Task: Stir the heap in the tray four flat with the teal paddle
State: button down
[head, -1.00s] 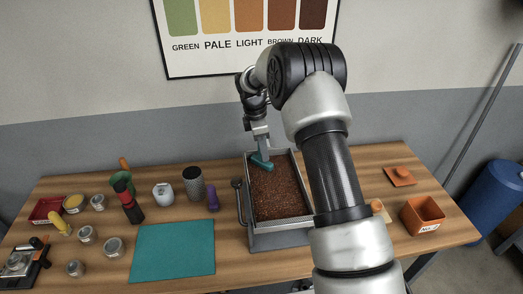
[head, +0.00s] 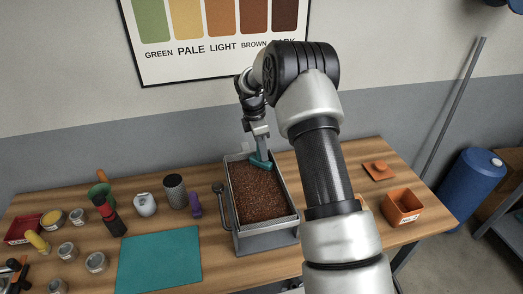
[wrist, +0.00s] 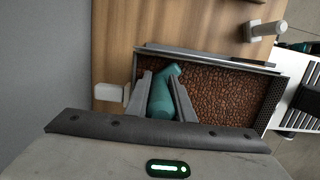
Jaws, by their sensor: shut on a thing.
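My gripper (head: 260,147) is shut on the teal paddle (head: 262,163). In the wrist view my gripper (wrist: 160,77) has a finger on each side of the paddle (wrist: 162,95). The grey metal tray (head: 268,241) stands on the table and holds brown beans (head: 258,195). The paddle's lower end is at the back of the tray, right of its middle, at the beans' surface; how deep it sits I cannot tell. The beans look fairly level in the head view. In the wrist view the fingers and paddle cover part of the beans (wrist: 218,92).
An orange bin (head: 402,207) and an orange lid (head: 379,171) are at the right.

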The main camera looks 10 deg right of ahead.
jog(key=shift+r+p, duration=0.5)
jog(key=shift+r, duration=0.45)
notch_tip(320, 180, up, 4)
jog(key=shift+r, duration=0.1)
